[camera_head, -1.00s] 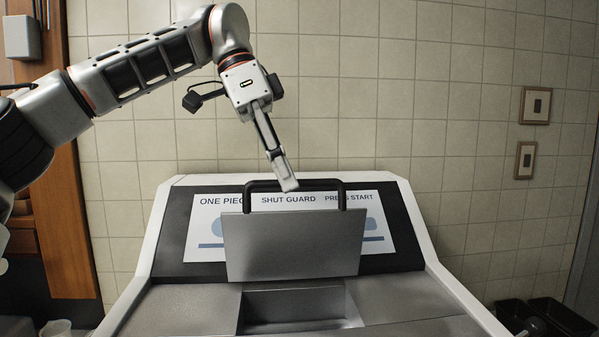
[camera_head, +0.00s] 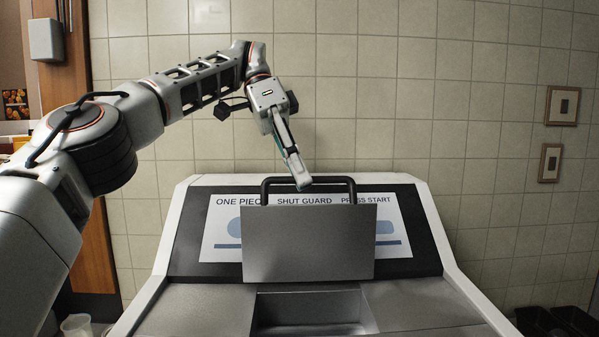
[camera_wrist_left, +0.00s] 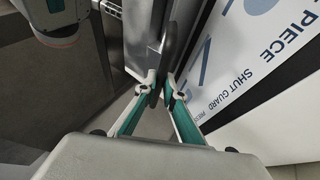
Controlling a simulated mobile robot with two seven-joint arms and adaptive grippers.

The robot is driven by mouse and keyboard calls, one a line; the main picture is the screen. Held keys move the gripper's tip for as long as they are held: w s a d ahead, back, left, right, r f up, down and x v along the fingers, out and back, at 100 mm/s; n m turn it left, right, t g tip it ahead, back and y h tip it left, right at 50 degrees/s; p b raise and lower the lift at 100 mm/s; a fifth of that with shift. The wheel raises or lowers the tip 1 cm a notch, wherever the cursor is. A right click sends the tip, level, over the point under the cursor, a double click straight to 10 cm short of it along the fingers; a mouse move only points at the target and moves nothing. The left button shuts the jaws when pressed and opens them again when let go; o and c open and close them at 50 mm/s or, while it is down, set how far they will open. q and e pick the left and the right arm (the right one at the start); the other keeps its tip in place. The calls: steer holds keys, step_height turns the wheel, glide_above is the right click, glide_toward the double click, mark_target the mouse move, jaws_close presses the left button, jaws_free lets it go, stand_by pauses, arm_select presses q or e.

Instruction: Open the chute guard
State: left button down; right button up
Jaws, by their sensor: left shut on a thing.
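The chute guard (camera_head: 308,245) is a flat grey panel with a black bar handle (camera_head: 335,181) along its top. It stands raised and nearly upright behind the chute opening (camera_head: 308,306), which is uncovered. My left gripper (camera_head: 302,184) comes down from above and is shut on the handle near its middle. In the left wrist view the two fingers (camera_wrist_left: 164,92) close on the dark handle (camera_wrist_left: 174,45), with the grey panel edge beyond. The machine's sign (camera_head: 225,215), reading "SHUT GUARD" and "PRESS START", is partly hidden behind the guard. My right gripper is not in view.
The pale machine frame (camera_head: 440,225) slopes up on both sides of the chute. A tiled wall (camera_head: 400,110) stands close behind.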

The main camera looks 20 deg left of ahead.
arm_select(q)
steer(key=shift+w+a+f, duration=0.1)
steer(key=shift+w+f, duration=0.1)
steer(key=shift+f, duration=0.3)
steer(key=c, duration=2.2)
jaws_free()
steer(key=shift+o, duration=0.3)
steer(key=shift+w, duration=0.15)
steer(key=shift+r, duration=0.25)
steer(key=shift+s, duration=0.25)
